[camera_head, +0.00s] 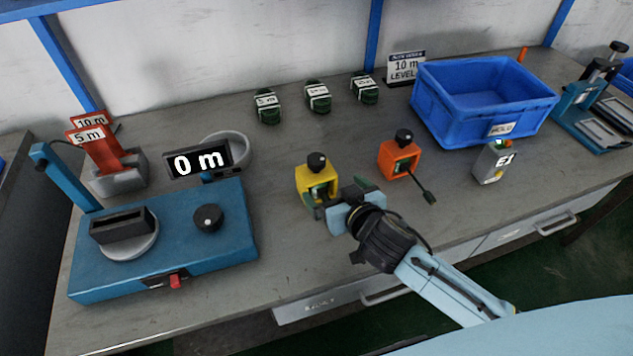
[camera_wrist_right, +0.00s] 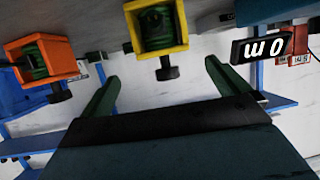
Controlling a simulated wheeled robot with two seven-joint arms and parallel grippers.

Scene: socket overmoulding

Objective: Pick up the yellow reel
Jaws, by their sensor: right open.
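The yellow reel (camera_head: 306,180) stands upright in the middle of the bench, a yellow frame with green inside and a black knob on top. In the right wrist view the yellow reel (camera_wrist_right: 184,20) is at the top, upside down, ahead of the space between the fingers. My right gripper (camera_head: 322,201) is open at the near right side of the reel, its fingers pointing at it. In the right wrist view the gripper (camera_wrist_right: 165,82) shows two green fingers apart with nothing between them. I cannot tell whether a finger touches the reel. My left gripper is out of view.
An orange reel (camera_head: 399,160) with a black-tipped cable stands to the right. A grey E1 box (camera_head: 494,162) and a blue crate (camera_head: 484,119) are farther right. The blue machine (camera_head: 228,225) with a 0 m display (camera_head: 197,160) is left. Several green coils (camera_head: 317,96) lie behind.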

